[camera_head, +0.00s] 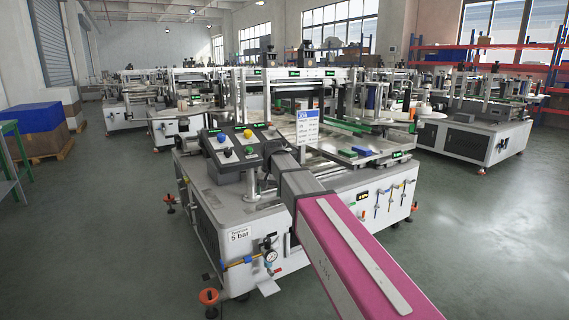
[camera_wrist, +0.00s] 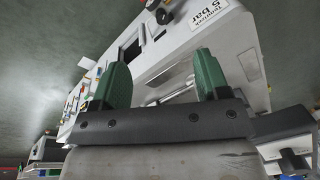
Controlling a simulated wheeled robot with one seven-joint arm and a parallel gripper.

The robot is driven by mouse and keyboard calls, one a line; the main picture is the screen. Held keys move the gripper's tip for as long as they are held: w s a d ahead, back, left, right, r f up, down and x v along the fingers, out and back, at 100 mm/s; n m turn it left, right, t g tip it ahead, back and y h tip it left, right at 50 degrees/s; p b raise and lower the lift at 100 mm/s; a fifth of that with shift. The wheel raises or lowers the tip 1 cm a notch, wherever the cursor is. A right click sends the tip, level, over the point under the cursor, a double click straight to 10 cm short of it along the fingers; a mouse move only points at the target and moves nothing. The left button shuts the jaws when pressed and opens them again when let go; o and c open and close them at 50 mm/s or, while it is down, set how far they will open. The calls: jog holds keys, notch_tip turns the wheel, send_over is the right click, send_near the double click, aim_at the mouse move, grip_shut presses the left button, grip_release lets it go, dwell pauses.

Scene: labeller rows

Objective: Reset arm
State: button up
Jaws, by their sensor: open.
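My arm reaches forward from the lower right in the head view, with a pink link and a grey section over the front of the nearest white labeller machine (camera_head: 215,215). My gripper (camera_wrist: 161,64) shows in the wrist view with two green fingers spread wide apart and nothing between them. The wrist view is turned, and the machine's white side with its "5 bar" label (camera_wrist: 208,14) lies beyond the fingers. In the head view the far end of my arm is near the machine's control panel (camera_head: 235,143), and the fingers are not clearly visible there.
Another labeller (camera_head: 460,142) stands to the right, with more rows behind. Boxes on a pallet (camera_head: 40,140) and a green-framed table (camera_head: 12,150) are at left. Open floor lies around the near machine.

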jog(key=s+d+f+g+h, duration=0.1)
jog(key=s+d+f, duration=2)
jog(key=d+f, duration=0.4)
jog(key=shift+s+d+f, duration=0.15)
jog(key=shift+s, duration=0.15)
